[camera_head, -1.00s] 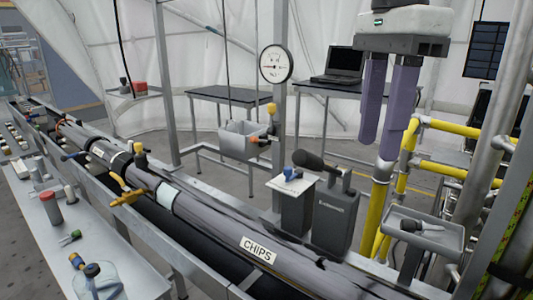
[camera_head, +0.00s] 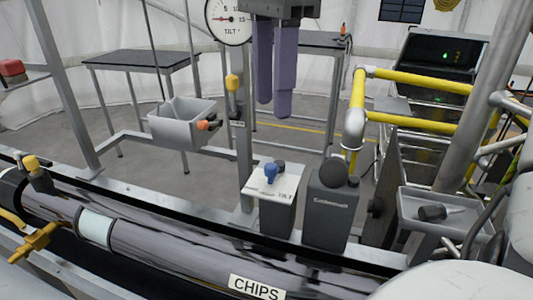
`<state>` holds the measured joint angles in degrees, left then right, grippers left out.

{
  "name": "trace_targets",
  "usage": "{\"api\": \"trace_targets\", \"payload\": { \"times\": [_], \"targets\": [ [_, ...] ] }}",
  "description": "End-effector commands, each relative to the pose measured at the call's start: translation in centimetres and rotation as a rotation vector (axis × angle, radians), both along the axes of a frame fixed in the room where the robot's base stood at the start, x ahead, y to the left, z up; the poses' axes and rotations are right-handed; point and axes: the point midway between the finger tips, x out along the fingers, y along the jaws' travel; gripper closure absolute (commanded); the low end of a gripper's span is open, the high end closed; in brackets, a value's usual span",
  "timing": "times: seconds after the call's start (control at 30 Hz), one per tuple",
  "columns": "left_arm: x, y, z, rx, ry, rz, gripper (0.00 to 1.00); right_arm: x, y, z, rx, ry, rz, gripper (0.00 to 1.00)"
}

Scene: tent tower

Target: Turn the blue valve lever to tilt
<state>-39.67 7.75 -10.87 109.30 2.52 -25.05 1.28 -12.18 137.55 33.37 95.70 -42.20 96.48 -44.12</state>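The blue valve lever (camera_head: 271,173) stands on the white top plate (camera_head: 286,185) of a small grey box, right of the picture's middle. The plate carries small lettering that appears to read TILT. My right gripper (camera_head: 274,108) hangs from the top edge with two purple fingers pointing down, apart and empty. In the picture its tips are above the lever and not touching it. A round gauge (camera_head: 229,20) marked TILT is at the top, partly cut off. My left gripper is not in view.
A dark grey box (camera_head: 328,215) with a black ball-shaped knob stands right of the lever box. A long pipe labelled CHIPS (camera_head: 257,288) runs in front. A grey bin (camera_head: 182,124), yellow pipes (camera_head: 420,82) and a small tray (camera_head: 445,203) surround the spot.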

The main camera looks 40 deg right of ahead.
Motion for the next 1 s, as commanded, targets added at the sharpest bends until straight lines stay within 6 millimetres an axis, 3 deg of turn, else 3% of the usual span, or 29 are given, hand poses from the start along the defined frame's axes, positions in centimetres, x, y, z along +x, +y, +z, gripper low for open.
{"api": "trace_targets", "payload": {
  "times": [0.2, 0.5, 0.7, 1.0],
  "targets": [
    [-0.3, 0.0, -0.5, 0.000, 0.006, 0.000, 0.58, -0.1, 0.0, -5.1, 0.002, 0.006, 0.002, 0.64],
    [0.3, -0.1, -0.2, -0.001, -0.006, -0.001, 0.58, 0.0, 0.0, -10.2, 0.000, 0.003, 0.000, 0.64],
    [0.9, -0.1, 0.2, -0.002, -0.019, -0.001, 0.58, 0.0, 0.0, -11.5, 0.000, 0.000, -0.002, 0.64],
    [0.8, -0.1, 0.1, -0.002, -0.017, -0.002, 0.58, 0.0, 0.0, -11.6, 0.000, 0.000, -0.002, 0.67]
  ]
}}
